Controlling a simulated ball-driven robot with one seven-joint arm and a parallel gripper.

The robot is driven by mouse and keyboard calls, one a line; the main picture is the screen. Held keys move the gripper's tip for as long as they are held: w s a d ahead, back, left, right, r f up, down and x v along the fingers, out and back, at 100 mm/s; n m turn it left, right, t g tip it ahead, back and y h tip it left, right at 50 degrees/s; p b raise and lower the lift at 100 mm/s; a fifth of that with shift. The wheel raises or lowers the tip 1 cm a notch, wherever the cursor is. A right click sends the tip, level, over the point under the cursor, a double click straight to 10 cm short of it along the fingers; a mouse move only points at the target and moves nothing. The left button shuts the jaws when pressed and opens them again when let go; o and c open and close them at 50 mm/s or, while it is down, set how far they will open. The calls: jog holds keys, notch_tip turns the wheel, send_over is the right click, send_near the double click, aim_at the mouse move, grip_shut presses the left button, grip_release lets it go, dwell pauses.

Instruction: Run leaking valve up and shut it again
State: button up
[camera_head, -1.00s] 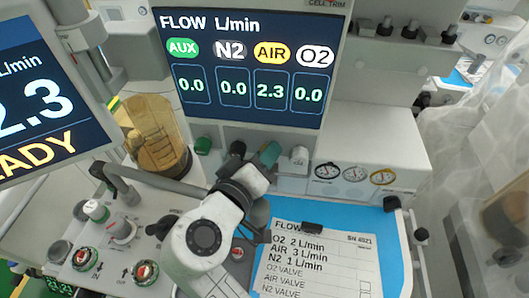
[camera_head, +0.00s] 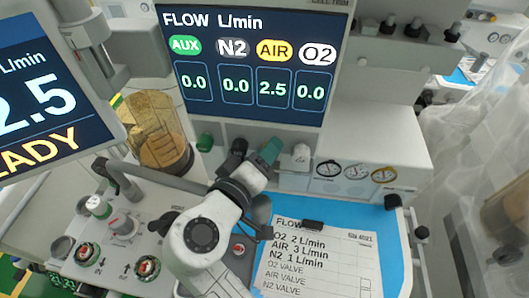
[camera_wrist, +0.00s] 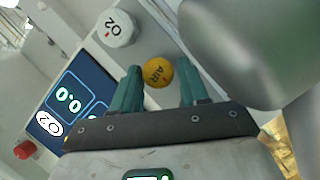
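The flow screen (camera_head: 255,70) reads AIR 2.5, with AUX, N2 and O2 at 0.0. In the wrist view the yellow AIR knob (camera_wrist: 158,72) lies between the teal fingertips of my gripper (camera_wrist: 160,80), close to both; it seems held there. In the head view my gripper (camera_head: 268,153) reaches to the valve row and hides the AIR knob. The white O2 knob (camera_head: 300,157) is just right of it and also shows in the wrist view (camera_wrist: 116,28). The black N2 knob (camera_head: 238,147) and green AUX knob (camera_head: 205,142) are to the left.
A flow card (camera_head: 330,250) on the blue tray top (camera_head: 393,245) lists O2 2, AIR 3, N2 1 L/min. Three gauges (camera_head: 356,172) sit to the right of the valves.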

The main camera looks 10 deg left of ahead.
jog(key=b+v, duration=0.1)
jog(key=v, duration=1)
jog(key=shift+w, duration=0.15)
